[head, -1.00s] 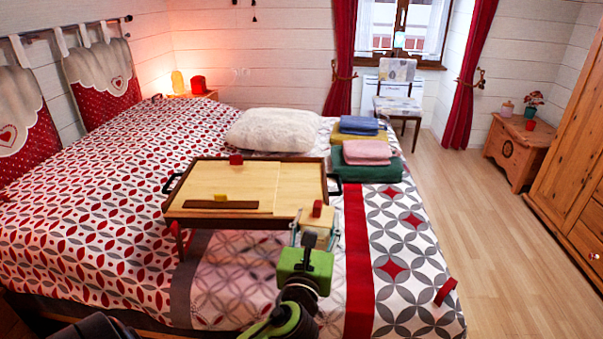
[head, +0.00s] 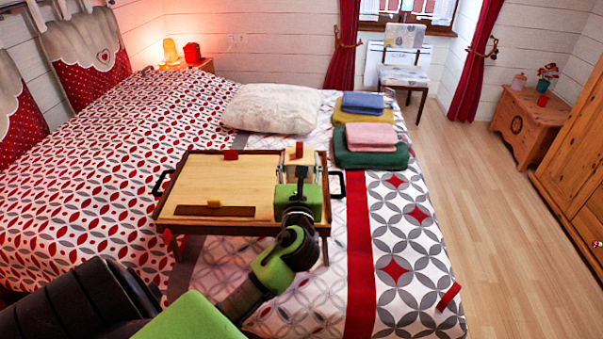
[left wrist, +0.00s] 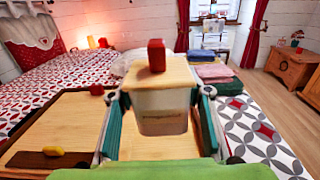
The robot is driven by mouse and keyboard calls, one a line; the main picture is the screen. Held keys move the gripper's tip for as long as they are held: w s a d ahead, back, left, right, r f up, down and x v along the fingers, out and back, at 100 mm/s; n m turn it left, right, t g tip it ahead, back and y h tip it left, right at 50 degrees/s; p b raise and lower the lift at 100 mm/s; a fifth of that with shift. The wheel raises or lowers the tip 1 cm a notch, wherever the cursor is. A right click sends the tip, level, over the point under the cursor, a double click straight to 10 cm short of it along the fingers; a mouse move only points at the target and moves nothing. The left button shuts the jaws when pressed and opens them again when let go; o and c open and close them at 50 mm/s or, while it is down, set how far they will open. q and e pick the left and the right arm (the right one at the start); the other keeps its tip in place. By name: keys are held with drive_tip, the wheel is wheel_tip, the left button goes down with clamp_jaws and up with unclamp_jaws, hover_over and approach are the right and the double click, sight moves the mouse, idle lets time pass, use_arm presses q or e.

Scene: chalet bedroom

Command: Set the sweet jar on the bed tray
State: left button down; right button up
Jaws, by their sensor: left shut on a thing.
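The sweet jar is a pale squarish jar with a wooden lid and a red knob; it shows in the head view (head: 299,155) and in the left wrist view (left wrist: 163,112). My left gripper (head: 299,172) is shut on it, one finger on each side, and holds it upright. The wooden bed tray (head: 215,178) stands on the bed, and its surface shows around the jar in the left wrist view (left wrist: 50,122). The jar appears over the tray's right part; I cannot tell the gap below it. My right gripper is not in view.
On the tray, a small red object (head: 231,155) sits at the far edge and a dark strip (head: 214,211) with a yellow piece lies near the front. Folded towels (head: 371,137) lie right of the tray, a white pillow (head: 270,108) behind. The tray's middle is clear.

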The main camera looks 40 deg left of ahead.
use_arm(q)
drive_tip(key=w+a+f, duration=0.2)
drive_tip(key=w, duration=0.1)
drive_tip(key=w+a+f+b, duration=0.1)
drive_tip(key=w+a+f, duration=0.1)
drive_tip(key=w+f, duration=0.1)
drive_tip(key=w+a+f+b, duration=0.1)
drive_tip(key=w+a+f, duration=0.1)
drive_tip(key=f, duration=0.1)
drive_tip(key=shift+w+a+f, duration=0.25)
drive_tip(key=shift+w+a, duration=0.05)
drive_tip(key=shift+w, duration=0.1)
drive_tip(key=shift+f+b, duration=0.3)
drive_tip(key=shift+f, duration=1.3)
drive_tip(key=shift+f, duration=0.15)
drive_tip(key=c, duration=1.1)
unclamp_jaws()
